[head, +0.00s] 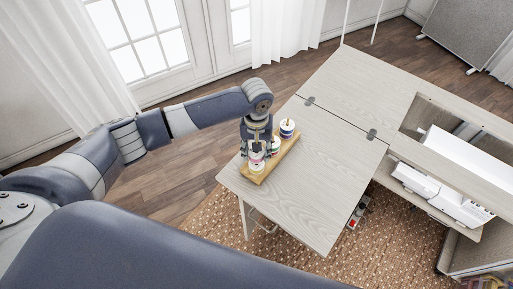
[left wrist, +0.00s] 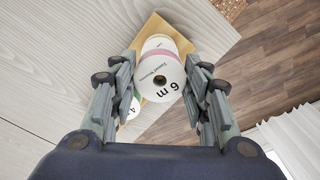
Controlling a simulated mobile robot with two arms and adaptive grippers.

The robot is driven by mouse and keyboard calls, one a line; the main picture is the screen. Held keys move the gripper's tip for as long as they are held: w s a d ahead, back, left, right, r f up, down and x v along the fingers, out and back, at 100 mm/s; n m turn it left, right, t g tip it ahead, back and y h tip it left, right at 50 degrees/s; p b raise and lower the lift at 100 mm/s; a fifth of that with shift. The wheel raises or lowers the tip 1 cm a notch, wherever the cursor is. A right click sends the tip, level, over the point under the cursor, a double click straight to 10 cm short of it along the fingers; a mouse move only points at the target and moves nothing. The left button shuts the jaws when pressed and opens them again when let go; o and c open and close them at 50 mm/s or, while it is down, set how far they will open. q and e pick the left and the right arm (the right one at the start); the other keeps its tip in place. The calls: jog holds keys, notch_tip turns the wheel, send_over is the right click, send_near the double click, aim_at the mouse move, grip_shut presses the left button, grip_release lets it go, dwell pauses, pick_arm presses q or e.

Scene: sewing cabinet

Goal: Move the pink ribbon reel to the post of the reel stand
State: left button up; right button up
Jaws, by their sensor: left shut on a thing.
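I cannot tell whether the reel touches the stand or is around a post. My right gripper is out of view.
A dark blue and white reel (head: 287,129) stands at the stand's far end, with another reel (head: 276,146) between. The stand is on the pale wooden cabinet leaf (head: 318,190), near its left edge. The leaf is clear to the right. A white sewing machine (head: 440,192) sits farther right.

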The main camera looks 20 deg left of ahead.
pick_arm(q)
jog(key=shift+f, duration=0.1)
jog(key=o, duration=1)
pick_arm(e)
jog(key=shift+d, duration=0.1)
pick_arm(q)
notch_tip(320, 180, up, 12)
dwell(0.4)
